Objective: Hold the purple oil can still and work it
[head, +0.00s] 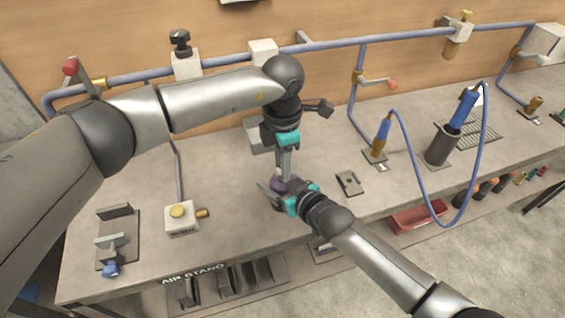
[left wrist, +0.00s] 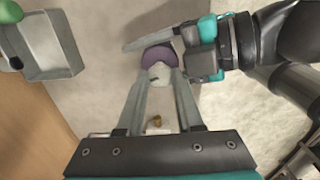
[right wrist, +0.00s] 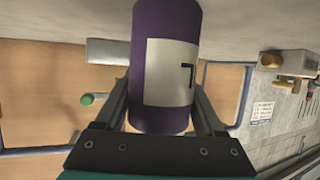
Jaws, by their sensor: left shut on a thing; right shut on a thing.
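The purple oil can (head: 286,184) stands near the front edge of the bench, mostly hidden by my grippers in the head view. The right wrist view shows its purple body (right wrist: 150,30) with a white label, between the fingers of my right gripper (right wrist: 163,118). My right gripper (head: 279,193) is shut on the body from the front right. My left gripper (head: 285,172) points down from above, shut on the can's pale top. In the left wrist view that pale top (left wrist: 158,74) sits between the left fingertips (left wrist: 160,84), with the purple body (left wrist: 157,54) beyond.
A grey tray (head: 257,136) is behind my left gripper. A small plate with a hole (head: 349,183) lies to the right. A button box (head: 181,218) and a clamp fixture (head: 118,240) stand to the left. A blue hose (head: 417,174) hangs past the bench edge on the right.

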